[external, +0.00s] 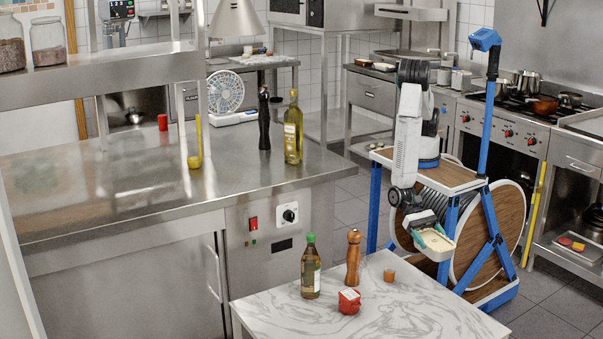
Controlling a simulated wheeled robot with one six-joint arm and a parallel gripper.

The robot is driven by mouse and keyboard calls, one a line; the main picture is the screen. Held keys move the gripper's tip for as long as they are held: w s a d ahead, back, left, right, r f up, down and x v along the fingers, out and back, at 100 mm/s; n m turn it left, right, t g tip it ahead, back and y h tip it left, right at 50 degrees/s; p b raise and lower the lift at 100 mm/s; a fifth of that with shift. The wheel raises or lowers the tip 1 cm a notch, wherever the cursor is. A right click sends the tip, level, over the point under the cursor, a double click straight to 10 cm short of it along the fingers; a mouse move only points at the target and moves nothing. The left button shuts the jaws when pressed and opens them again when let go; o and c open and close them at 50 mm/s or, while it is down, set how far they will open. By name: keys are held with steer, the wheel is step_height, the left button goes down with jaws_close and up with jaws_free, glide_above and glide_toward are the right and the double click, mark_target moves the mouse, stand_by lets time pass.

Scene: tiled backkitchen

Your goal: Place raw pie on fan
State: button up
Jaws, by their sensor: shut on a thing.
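The raw pie (436,241) looks like a pale filling in a shallow, light rectangular dish. My gripper (424,226) is shut on the edge of this dish and holds it tilted in the air, low beside my base and behind the marble table. The fingertips are small and partly hidden by the dish. The fan (225,92) is white with a round grille. It stands upright on its white base on the steel counter at the left, far from my gripper.
The steel counter (120,195) also bears a black pepper mill (264,120), an oil bottle (293,130), a yellow item (195,155) and a red can (163,122).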

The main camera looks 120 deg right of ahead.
step_height(320, 180, up, 48)
steer(key=w+d+m+t, duration=0.3)
steer(key=w+d, duration=1.4)
steer(key=w+d+m+t+h, duration=0.15)
steer(key=w+d, duration=0.25)
steer(key=d, duration=0.8)
steer(key=w+d+m+t+h, duration=0.15)
steer(key=w+d, duration=0.25)
steer(key=d, duration=0.9)
steer(key=s+d+m+t+h, duration=0.2)
steer(key=d+m+t, duration=0.1)
steer(key=d, duration=2.2)
steer(key=s+d+m+t+h, duration=0.1)
steer(key=s+d+m+h, duration=0.1)
steer(key=s+d, duration=0.65)
steer(key=s+d+m+t+h, duration=0.1)
steer(key=s+d, duration=0.3)
steer(key=d, duration=0.9)
step_height(320, 180, down, 26)
steer(key=w+d, duration=0.3)
steer(key=w, duration=0.1)
steer(key=w+d+f, duration=0.1)
steer(key=w+d, duration=0.2)
steer(key=w, duration=0.2)
steer(key=w+d, duration=0.3)
steer(key=w, duration=0.1)
steer(key=shift+w+d+f, duration=0.2)
steer(key=shift+f, duration=1.8)
